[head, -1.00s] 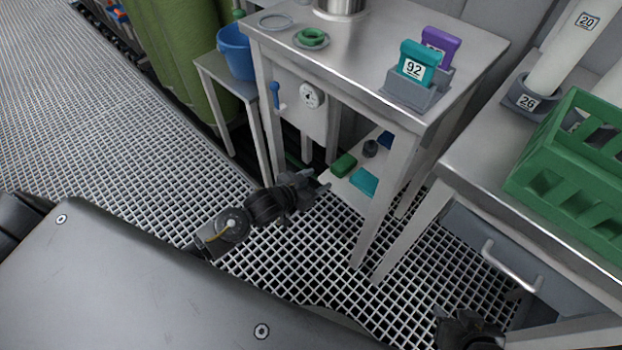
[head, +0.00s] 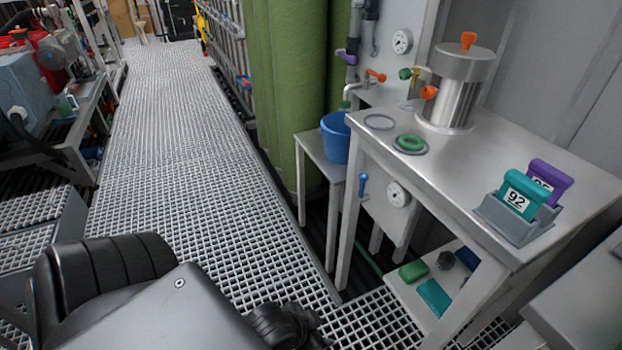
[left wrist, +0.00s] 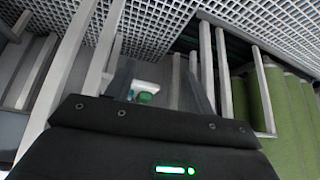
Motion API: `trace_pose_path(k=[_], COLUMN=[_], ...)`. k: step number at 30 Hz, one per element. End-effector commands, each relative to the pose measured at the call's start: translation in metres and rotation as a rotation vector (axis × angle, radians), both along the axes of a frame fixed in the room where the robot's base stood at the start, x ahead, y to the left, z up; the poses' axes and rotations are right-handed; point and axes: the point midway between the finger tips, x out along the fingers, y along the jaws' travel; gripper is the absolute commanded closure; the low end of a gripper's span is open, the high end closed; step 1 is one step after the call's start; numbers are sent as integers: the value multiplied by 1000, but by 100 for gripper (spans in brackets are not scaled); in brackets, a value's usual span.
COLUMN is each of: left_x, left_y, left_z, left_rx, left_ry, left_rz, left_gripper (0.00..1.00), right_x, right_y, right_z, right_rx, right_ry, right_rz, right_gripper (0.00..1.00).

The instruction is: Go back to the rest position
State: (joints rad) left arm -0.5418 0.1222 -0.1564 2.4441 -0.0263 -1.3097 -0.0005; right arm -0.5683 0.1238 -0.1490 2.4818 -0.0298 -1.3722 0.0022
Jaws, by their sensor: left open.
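My left gripper (head: 306,325) shows at the bottom middle of the head view, over the grated floor and left of the steel bench's lower shelf. Its tips are small and partly cut by the frame edge. In the left wrist view its fingers (left wrist: 162,85) stand apart with nothing held between them, pointing toward a shelf with a green item (left wrist: 145,98) some way off. My right gripper is outside the views.
A blue bucket (head: 336,140) stands on a side stand. The grated walkway (head: 165,130) at left is clear.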

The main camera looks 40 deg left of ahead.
Motion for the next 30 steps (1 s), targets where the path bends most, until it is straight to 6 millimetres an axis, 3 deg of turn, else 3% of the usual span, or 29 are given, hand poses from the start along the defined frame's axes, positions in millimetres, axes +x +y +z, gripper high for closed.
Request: trace_pose_path(k=[4, 21, 26, 30], left_x=[-19, -16, -8, -12], left_y=[5, 4, 2, 5], left_z=[4, 0, -32, -88], left_rx=[11, 12, 16, 28], left_ry=[52, 58, 110, 181], left_rz=[7, 7, 9, 11], left_gripper=[46, 46, 46, 46], right_x=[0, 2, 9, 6], right_y=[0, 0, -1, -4], right_z=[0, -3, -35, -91], right_rx=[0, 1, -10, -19], right_ry=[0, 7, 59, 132], right_rz=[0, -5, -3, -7], right_gripper=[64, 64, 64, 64])
